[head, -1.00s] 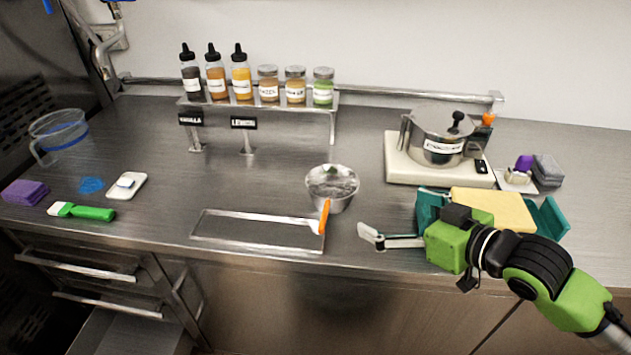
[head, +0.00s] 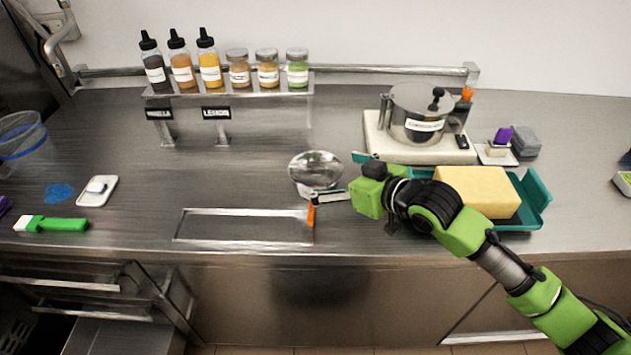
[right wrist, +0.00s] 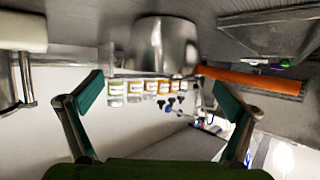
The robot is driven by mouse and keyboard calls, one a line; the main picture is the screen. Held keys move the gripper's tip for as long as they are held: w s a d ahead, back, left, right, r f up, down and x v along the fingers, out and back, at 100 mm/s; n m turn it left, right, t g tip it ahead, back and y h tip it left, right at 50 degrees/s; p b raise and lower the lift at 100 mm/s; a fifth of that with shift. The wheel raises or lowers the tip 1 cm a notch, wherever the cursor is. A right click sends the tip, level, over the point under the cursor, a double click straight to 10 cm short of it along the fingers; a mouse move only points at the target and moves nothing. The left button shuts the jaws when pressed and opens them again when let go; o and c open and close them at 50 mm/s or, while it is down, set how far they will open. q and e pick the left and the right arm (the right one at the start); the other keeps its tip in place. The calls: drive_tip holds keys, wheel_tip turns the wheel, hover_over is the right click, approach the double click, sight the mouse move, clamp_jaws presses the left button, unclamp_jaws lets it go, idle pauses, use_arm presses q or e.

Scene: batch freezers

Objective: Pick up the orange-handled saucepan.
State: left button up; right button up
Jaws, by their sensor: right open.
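The saucepan (head: 316,168) is a small shiny metal pan standing on the steel counter near the middle of the head view. Its orange handle (head: 311,214) points toward the front edge, over the right end of a shallow metal frame. My right gripper (head: 325,197) is open beside the pan, its fingers close to the handle's pan end and partly hiding it. In the right wrist view the pan (right wrist: 163,45) is ahead of the open fingers (right wrist: 158,88), and the orange handle (right wrist: 250,78) runs past one fingertip. Contact cannot be told. My left gripper is not in view.
The rectangular frame (head: 243,241) lies in front of the pan. A teal tray (head: 537,203) with a yellow block (head: 477,191) lies right, near my right arm. A lidded pot (head: 416,108) stands behind it. A bottle rack (head: 230,91) stands at the back.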

sight(319, 169)
drive_tip(key=x, duration=0.4)
drive_tip(key=shift+a+f+p, duration=0.2)
drive_tip(key=shift+p, duration=0.15)
drive_tip(key=shift+s, duration=0.1)
drive_tip(key=c, duration=1.3)
drive_tip(key=shift+r, duration=0.1)
drive_tip(key=shift+r, duration=0.1)
